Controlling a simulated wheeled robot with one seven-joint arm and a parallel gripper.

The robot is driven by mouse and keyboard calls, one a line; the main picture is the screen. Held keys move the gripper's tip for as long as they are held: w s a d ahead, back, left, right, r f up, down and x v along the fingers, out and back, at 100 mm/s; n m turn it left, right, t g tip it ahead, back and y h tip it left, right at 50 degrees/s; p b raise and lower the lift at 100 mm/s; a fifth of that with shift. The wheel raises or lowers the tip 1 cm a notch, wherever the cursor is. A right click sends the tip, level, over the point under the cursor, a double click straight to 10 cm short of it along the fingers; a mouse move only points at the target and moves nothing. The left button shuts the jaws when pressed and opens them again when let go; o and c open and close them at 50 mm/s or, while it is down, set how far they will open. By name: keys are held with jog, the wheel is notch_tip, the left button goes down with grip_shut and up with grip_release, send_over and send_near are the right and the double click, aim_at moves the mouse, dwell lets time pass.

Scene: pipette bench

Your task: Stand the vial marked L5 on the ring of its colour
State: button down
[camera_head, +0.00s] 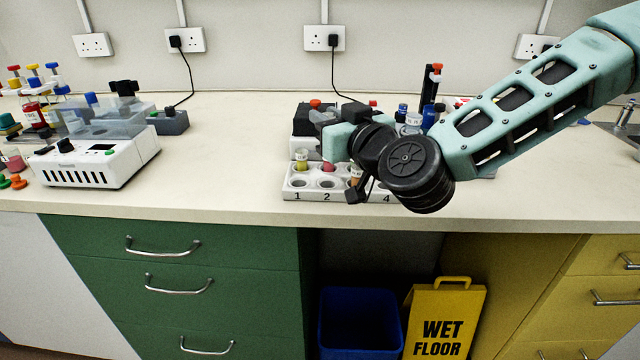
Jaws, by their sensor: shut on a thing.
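My gripper (323,118) is at the back of the white numbered rack (310,194), above its rear edge. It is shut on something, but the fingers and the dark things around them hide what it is. A small orange-red cap (315,104) shows right at the fingertips; I cannot tell whether it belongs to the held thing. In the rack stand a vial with yellow contents (301,164), a red-pink one (327,168) and an orange-brown one (355,178), partly behind my wrist. No L5 mark is legible. No coloured ring is clearly visible.
A white device (95,165) and several coloured-cap tubes (33,82) stand at the left. A labelled vial (413,120) and a black-and-red pipette-like thing (432,85) are behind my arm. The bench (220,165) is clear between device and rack.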

jog(key=shift+f+b, duration=0.5)
jog(key=shift+f, duration=4.3)
jog(key=shift+f, duration=0.1)
jog(key=c, duration=1.3)
grip_release()
jog(key=shift+o, duration=0.2)
jog(key=shift+f+b, duration=0.2)
jog(key=shift+b, duration=0.1)
